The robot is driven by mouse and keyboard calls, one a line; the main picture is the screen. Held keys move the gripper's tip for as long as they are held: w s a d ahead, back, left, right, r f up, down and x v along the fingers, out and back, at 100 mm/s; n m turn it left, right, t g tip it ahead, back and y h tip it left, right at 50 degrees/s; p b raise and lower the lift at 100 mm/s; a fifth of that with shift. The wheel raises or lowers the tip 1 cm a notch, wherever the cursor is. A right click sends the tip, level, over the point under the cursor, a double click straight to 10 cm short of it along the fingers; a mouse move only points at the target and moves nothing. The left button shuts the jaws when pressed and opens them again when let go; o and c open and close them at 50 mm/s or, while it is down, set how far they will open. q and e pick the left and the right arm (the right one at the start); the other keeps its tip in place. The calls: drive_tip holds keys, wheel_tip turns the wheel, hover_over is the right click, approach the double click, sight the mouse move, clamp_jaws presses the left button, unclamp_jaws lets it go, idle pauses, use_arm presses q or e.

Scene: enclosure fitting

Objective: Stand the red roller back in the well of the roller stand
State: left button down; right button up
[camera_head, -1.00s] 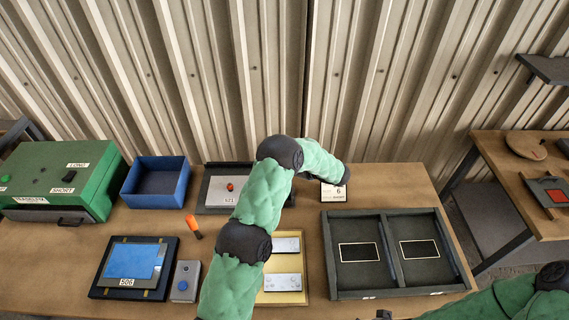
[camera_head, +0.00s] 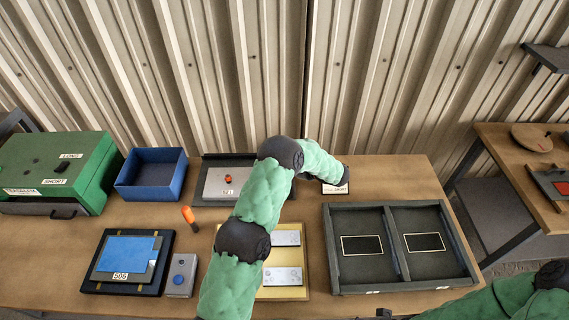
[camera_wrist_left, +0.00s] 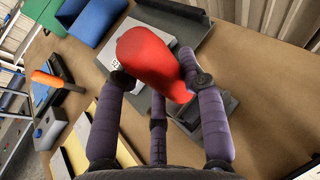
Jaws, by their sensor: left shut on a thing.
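My left gripper (camera_wrist_left: 160,80) is shut on the red roller (camera_wrist_left: 155,60) in the left wrist view. Its purple fingers close around the roller, which is held at a tilt above the bench. In the head view my left arm hides both roller and gripper. A dark grey block (camera_wrist_left: 218,112) lies below and behind the right finger in the wrist view. It may be the roller stand, but it is mostly covered and I cannot see its well. My right arm enters the head view at the lower right; its gripper is out of frame.
A divided dark tray (camera_head: 333,265) fills the bench's right side. At left are a green box (camera_head: 60,165), a blue bin (camera_head: 150,190), an orange-handled tool (camera_head: 188,215) and a blue-faced panel (camera_head: 125,255). A yellow board (camera_head: 282,294) lies beside my left arm.

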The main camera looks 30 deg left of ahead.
use_arm(q)
drive_tip(key=shift+f+b, duration=2.05)
drive_tip(key=shift+f, duration=0.6)
drive_tip(key=c, duration=0.7)
unclamp_jaws()
drive_tip(key=shift+d, duration=0.1)
drive_tip(key=v, duration=1.1)
drive_tip(key=shift+d+r, duration=0.2)
drive_tip(key=shift+d, duration=0.2)
